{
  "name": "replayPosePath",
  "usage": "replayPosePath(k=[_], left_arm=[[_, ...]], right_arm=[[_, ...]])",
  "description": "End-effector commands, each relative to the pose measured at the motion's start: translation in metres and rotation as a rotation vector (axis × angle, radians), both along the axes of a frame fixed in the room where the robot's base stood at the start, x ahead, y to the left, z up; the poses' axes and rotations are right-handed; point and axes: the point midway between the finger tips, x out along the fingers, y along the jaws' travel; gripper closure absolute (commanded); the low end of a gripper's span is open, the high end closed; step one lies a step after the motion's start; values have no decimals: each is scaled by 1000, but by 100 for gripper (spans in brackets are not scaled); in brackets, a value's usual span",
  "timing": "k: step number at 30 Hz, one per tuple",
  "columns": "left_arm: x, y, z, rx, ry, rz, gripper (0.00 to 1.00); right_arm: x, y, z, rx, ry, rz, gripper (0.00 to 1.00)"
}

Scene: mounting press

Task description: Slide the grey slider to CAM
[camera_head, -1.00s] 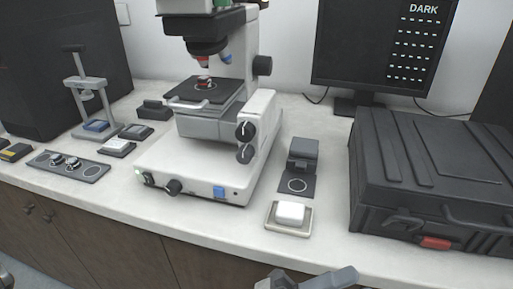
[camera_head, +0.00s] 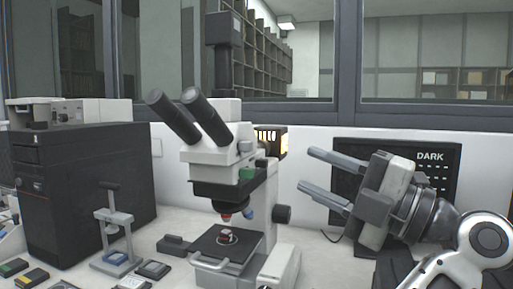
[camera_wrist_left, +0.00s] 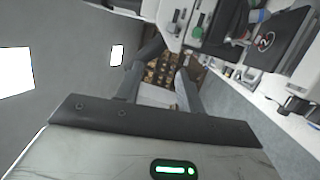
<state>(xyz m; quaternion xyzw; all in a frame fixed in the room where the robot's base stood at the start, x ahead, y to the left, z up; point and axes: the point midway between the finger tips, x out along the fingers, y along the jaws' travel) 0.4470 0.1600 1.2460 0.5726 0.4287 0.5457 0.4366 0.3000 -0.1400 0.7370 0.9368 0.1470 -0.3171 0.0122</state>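The white microscope (camera_head: 212,150) stands in the middle of the head view, with twin dark eyepieces and a camera column on top. A small grey knob-like part (camera_head: 246,147) shows on the right side of its head, above a green part (camera_head: 246,173). I cannot tell whether this is the grey slider, and no CAM lettering is legible. My left gripper (camera_head: 310,170) is open and empty, to the right of the microscope head, with its fingers pointing left. In the left wrist view its two fingers (camera_wrist_left: 170,58) are apart, with the microscope (camera_wrist_left: 178,18) beyond. My right gripper is not in view.
The dark monitor (camera_head: 440,180) is partly behind my left gripper. The microscope stage (camera_head: 228,243) is below the head. A small press stand (camera_head: 115,225) and a black box (camera_head: 85,190) stand at the left. A window frame (camera_head: 345,60) runs behind.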

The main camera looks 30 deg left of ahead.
Motion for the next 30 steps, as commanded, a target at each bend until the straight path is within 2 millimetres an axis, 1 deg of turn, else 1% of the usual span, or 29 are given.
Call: replayPosePath(k=[1, 3, 5, 8, 10, 13, 15, 24, 27, 30], left_arm=[[3, -9, 13, -86, -10, -42, 62], [6, -17, 19, -174, -7, -83, 62], [7, -23, 21, -221, -4, -105, 62], [9, -22, 20, -257, 1, -121, 62], [10, -16, 17, -261, 1, -123, 62], [12, 0, 14, -262, -1, -121, 62], [14, 16, 22, -258, 0, -118, 62], [24, 81, 24, -252, 0, -117, 62], [27, 100, 24, -252, 1, -117, 62], [30, 114, 23, -253, 1, -119, 62]], right_arm=[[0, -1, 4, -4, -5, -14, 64], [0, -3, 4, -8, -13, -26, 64], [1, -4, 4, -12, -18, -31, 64], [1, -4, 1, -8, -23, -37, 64], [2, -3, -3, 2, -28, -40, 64], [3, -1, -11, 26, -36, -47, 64], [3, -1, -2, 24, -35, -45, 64], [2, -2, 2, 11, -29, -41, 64], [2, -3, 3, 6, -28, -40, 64], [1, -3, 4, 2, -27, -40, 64]])
